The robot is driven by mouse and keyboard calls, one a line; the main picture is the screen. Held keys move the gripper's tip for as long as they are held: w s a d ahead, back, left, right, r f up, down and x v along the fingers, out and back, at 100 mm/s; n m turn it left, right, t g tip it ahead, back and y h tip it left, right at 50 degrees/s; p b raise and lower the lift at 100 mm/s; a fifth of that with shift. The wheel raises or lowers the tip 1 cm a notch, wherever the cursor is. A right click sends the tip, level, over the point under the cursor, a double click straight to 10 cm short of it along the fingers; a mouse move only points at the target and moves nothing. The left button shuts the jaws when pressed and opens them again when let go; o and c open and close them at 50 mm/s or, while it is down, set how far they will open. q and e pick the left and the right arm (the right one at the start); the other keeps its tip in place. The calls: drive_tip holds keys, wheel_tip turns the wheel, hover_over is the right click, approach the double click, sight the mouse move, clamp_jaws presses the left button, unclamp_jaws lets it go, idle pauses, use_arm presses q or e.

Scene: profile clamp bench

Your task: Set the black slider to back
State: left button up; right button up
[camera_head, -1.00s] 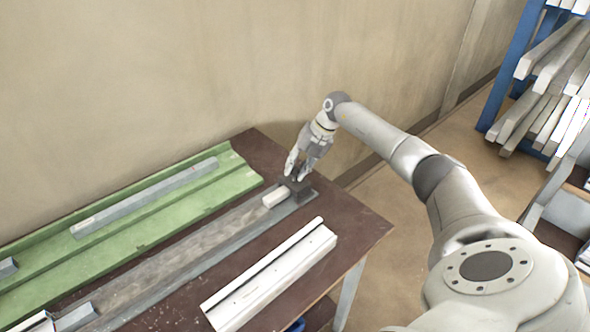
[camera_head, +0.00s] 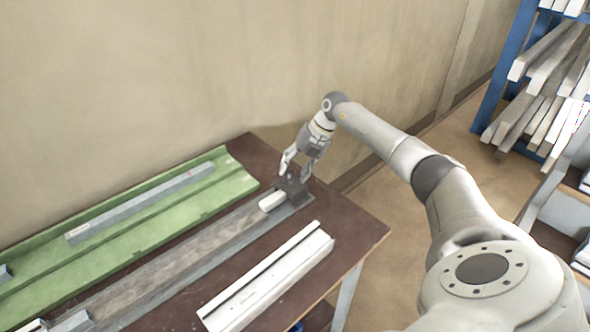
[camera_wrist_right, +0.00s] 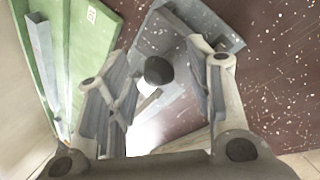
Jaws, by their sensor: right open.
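The black slider (camera_head: 294,191) is a dark block at the far right end of the long grey rail (camera_head: 190,240) on the bench. In the right wrist view its round black knob (camera_wrist_right: 158,71) stands on a grey block. My right gripper (camera_head: 294,174) is over the slider, pointing down. In the right wrist view the fingers (camera_wrist_right: 158,62) are open, with the knob showing between them and a gap on each side. Whether they reach down to the knob's height I cannot tell. My left gripper is out of view.
A pale block (camera_head: 272,201) sits on the rail beside the slider. A green channel (camera_head: 215,190) holding a grey bar lies behind, near the wall. A white profile (camera_head: 270,275) lies in front. A blue rack (camera_head: 508,70) with bars stands at the right.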

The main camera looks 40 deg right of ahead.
drive_tip(key=v, duration=1.1)
drive_tip(key=shift+d, duration=0.2)
drive_tip(key=shift+s, duration=0.1)
